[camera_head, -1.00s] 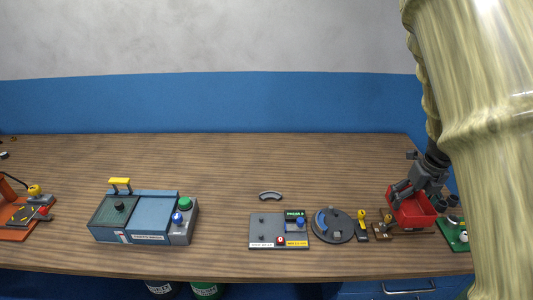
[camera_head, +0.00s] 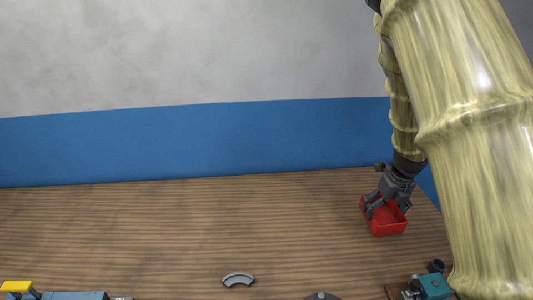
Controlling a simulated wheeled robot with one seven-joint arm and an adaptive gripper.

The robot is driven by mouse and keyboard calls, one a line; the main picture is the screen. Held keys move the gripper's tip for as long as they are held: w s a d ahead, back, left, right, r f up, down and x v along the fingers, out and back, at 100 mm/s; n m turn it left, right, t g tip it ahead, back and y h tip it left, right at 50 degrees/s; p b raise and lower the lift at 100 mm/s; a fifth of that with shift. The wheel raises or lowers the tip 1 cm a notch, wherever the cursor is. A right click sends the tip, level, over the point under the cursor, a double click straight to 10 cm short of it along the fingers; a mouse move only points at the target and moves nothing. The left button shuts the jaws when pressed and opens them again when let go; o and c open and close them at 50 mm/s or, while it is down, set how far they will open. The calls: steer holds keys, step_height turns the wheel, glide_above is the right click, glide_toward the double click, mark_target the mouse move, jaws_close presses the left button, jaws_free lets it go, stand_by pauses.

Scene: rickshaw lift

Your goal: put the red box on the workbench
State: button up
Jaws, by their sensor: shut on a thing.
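The red box (camera_head: 390,226) is an open-topped bin near the right end of the wooden workbench (camera_head: 190,230). My gripper (camera_head: 374,208) is shut on the red box at its left rim, with the fingers reaching down from above. The box looks roughly level. Whether its bottom touches the bench top or hangs just above it, I cannot tell. Part of the box's back side is hidden behind the gripper.
A grey curved piece (camera_head: 238,280) lies at the front middle of the bench. A blue-grey machine with a yellow handle (camera_head: 17,286) is at the lower left. A teal device (camera_head: 434,286) stands at the lower right. The bench's middle and back are clear.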

mark_target(381, 219)
steer(key=shift+s+r, duration=0.2)
steer(key=shift+s+f, duration=0.1)
steer(key=shift+s, duration=0.1)
steer(key=f, duration=0.1)
steer(key=f+p, duration=0.1)
steer(key=f, duration=0.3)
steer(key=shift+w, duration=0.3)
steer(key=shift+s+f+p, duration=0.2)
steer(key=shift+f+p, duration=0.25)
steer(key=shift+f, duration=0.2)
step_height(381, 219, down, 4)
steer(key=shift+w+r+p, duration=0.1)
steer(key=shift+r+p, duration=0.15)
steer(key=shift+p, duration=0.2)
steer(key=shift+f, duration=0.1)
